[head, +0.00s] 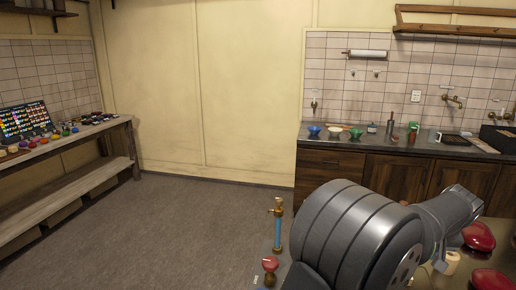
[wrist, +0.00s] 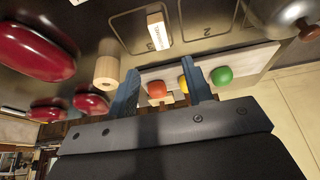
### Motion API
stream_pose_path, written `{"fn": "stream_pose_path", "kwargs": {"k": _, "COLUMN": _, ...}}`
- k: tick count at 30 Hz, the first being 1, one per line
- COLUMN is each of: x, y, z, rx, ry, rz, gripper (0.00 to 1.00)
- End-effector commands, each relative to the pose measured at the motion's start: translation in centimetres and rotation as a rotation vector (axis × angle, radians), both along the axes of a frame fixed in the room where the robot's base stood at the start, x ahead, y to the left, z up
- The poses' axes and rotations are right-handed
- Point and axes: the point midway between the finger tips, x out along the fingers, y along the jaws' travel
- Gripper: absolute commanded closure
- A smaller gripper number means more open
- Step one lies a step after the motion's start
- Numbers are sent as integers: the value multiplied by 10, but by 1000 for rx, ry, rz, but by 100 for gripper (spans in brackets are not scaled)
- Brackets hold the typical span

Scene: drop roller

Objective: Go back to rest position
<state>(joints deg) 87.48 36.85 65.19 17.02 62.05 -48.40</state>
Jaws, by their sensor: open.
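My gripper (wrist: 160,90) shows in the wrist view with its two blue fingers spread apart and nothing held between them. A pale wooden roller (wrist: 107,71) with a hole in its end is on the dark surface, just left of the left finger. It seems to show in the head view as a pale cylinder (head: 452,262) at the lower right. In the head view my grey arm fills the lower right, and I cannot make out the fingers there.
Glossy red objects (wrist: 38,52) lie left of the roller. A pale block with lettering (wrist: 158,31) is on the dark panel. Red, yellow and green (wrist: 222,76) knobs are on a pale strip beyond the fingers. A wooden bench (head: 70,145) stands far left; the floor (head: 170,220) between is open.

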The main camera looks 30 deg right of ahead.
Motion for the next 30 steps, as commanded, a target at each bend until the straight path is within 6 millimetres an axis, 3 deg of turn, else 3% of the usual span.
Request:
{"fn": "stream_pose_path", "kwargs": {"k": 1, "x": -1, "y": 1, "z": 1, "rx": 1, "ry": 0, "rz": 0, "gripper": 54}}
{"fn": "stream_pose_path", "kwargs": {"k": 19, "x": 32, "y": -32, "z": -116, "rx": 3, "ry": 1, "rz": 0, "gripper": 54}}
{"fn": "stream_pose_path", "kwargs": {"k": 21, "x": 31, "y": -33, "z": -92, "rx": -6, "ry": 0, "rz": -1, "gripper": 54}}
{"fn": "stream_pose_path", "kwargs": {"k": 25, "x": 31, "y": -32, "z": -66, "rx": -4, "ry": 0, "rz": 0, "gripper": 54}}
{"fn": "stream_pose_path", "kwargs": {"k": 30, "x": 2, "y": -21, "z": -48, "rx": -2, "ry": 1, "rz": -3, "gripper": 54}}
